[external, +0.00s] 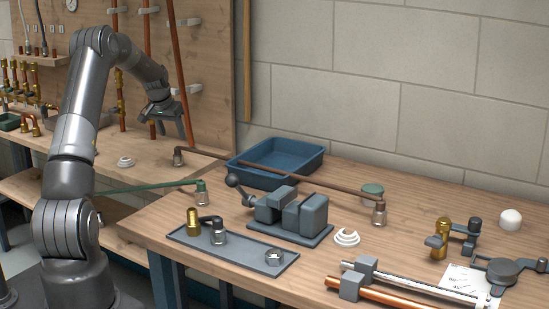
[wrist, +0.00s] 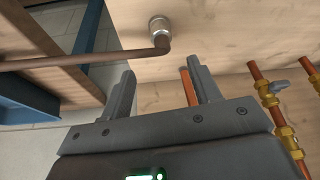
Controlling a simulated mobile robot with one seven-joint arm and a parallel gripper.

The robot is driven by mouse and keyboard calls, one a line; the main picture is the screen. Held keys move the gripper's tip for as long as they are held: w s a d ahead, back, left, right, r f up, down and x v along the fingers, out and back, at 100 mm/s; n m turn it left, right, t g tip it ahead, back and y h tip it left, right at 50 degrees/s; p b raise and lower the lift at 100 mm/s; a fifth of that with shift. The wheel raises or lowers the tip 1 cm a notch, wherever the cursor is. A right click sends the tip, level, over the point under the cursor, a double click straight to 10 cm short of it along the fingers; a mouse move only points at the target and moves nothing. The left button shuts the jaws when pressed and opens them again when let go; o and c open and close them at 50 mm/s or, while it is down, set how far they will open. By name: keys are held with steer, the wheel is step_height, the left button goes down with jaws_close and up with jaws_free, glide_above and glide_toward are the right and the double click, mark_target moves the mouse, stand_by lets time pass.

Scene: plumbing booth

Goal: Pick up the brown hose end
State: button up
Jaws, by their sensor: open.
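A brown hose (external: 290,172) runs across the bench, past the blue tray. One end with a metal fitting (external: 178,157) is at the left; the other (external: 379,212) is at the right. In the wrist view, a brown hose (wrist: 85,62) enters from the left and bends into a silver fitting (wrist: 160,28) at top centre. My gripper (external: 163,118) is open and empty, raised above the left bench near the left hose end. In the wrist view, the gap between its fingers (wrist: 158,80) lies just below the fitting in the picture, not touching it.
A blue tray (external: 247,165) and a grey vise (external: 300,218) stand right of the left hose end. A green hose (external: 150,187) lies in front. Copper pipes (external: 180,70) stand at the back board. A white coil (external: 126,162) sits on the left bench.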

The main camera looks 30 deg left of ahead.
mark_target(179, 154)
steer(key=x, duration=1.1)
steer(key=shift+w+a+f, duration=0.15)
steer(key=shift+w, duration=0.05)
steer(key=c, duration=1.1)
